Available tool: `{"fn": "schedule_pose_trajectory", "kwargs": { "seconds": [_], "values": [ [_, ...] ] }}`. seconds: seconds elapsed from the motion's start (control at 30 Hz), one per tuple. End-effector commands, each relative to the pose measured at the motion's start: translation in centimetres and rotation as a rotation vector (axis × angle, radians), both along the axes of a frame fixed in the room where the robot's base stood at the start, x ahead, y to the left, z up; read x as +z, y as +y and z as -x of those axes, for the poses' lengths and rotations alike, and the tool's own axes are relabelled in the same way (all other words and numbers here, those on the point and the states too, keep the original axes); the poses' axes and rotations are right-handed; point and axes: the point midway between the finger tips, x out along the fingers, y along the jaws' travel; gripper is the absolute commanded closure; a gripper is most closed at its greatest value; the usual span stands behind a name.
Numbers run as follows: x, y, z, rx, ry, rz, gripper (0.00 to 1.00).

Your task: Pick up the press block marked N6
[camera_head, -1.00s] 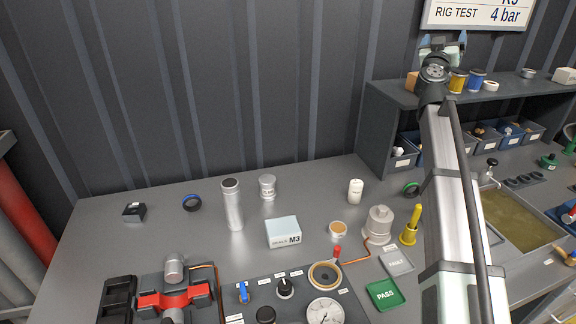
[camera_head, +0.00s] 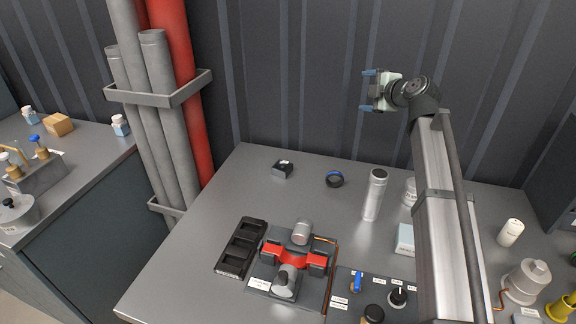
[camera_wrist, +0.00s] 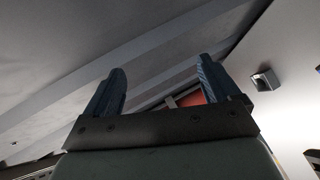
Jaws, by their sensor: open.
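I cannot read the mark N6 anywhere, so I cannot tell which thing is the press block. The head view shows a red and dark press-like fixture (camera_head: 292,257) with grey cylinders at its back and front. A dark rack with several slots (camera_head: 241,249) lies to its left. A small dark block (camera_head: 283,169) stands near the back left of the bench. My gripper (camera_head: 366,90) is open and empty, high above the bench and pointing left. Its two blue fingers stand apart in the wrist view (camera_wrist: 160,75).
Another bench (camera_head: 85,152) stands left, across a gap. My arm hides part of the right side.

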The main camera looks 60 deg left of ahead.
Motion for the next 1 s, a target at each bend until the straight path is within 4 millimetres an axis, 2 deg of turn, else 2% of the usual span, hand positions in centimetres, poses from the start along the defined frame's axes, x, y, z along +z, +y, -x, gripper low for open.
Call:
{"fn": "schedule_pose_trajectory", "kwargs": {
  "seconds": [0.03, 0.2, 0.3, 0.4, 0.5, 0.7, 0.87, 1.0],
  "values": [
    [-2.4, 1.4, 2.5, 0.059, -0.008, 0.1, 0.11],
    [-9.5, 3.1, 9.8, 0.218, -0.046, 0.46, 0.11],
    [-12.8, 3.5, 13.5, 0.301, -0.089, 0.679, 0.11],
    [-14.5, 4.3, 16.6, 0.384, -0.163, 0.873, 0.11],
    [-14.7, 6.0, 19.0, 0.472, -0.262, 1.015, 0.11],
    [-13.4, 9.9, 22.1, 0.635, -0.447, 1.144, 0.11],
    [-13.0, 10.8, 23.0, 0.69, -0.506, 1.173, 0.11],
    [-13.7, 10.8, 23.1, 0.698, -0.514, 1.176, 0.11]
  ]
}}
